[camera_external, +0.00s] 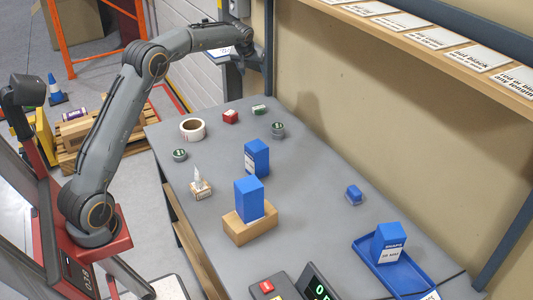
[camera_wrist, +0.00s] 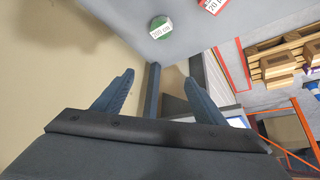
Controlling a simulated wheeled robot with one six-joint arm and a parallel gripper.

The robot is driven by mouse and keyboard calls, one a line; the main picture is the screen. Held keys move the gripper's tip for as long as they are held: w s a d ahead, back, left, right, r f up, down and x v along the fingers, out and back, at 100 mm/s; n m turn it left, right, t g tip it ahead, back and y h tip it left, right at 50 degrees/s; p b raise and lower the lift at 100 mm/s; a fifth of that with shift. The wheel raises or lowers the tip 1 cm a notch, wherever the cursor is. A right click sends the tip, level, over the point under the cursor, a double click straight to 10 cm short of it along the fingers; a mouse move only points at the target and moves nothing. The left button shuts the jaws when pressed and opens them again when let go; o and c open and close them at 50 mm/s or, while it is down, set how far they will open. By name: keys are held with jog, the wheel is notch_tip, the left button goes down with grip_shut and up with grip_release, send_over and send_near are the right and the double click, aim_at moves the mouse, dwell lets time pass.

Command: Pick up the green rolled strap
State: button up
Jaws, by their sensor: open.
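A small green rolled strap (camera_external: 259,109) with a white label lies near the far end of the grey table. In the wrist view a green roll (camera_wrist: 160,22) with a label reading "200 cm" shows at the top, beyond the fingertips. My gripper (camera_external: 238,62) is above and beyond the table's far end, apart from the strap. In the wrist view my gripper (camera_wrist: 160,86) has its two fingers spread with nothing between them.
A red labelled piece (camera_external: 230,116) lies just left of the green strap. Dark greenish rolls (camera_external: 278,129) (camera_external: 180,155), a tape roll (camera_external: 192,129) and blue boxes (camera_external: 257,158) stand nearer. The wall and shelf (camera_external: 430,40) bound the right side.

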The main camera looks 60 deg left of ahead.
send_near(259, 107)
jog(key=a, duration=0.1)
jog(key=shift+x, duration=1.4)
jog(key=f, duration=0.2)
jog(key=w+f+p, duration=0.1)
jog(key=shift+w+a+f, duration=0.2)
jog(key=shift+f, duration=0.2)
jog(key=shift+w+a+f, duration=0.2)
jog(key=shift+a+f, duration=0.05)
jog(key=shift+f, duration=0.2)
jog(key=shift+c, duration=0.4)
jog(key=c, duration=1.1)
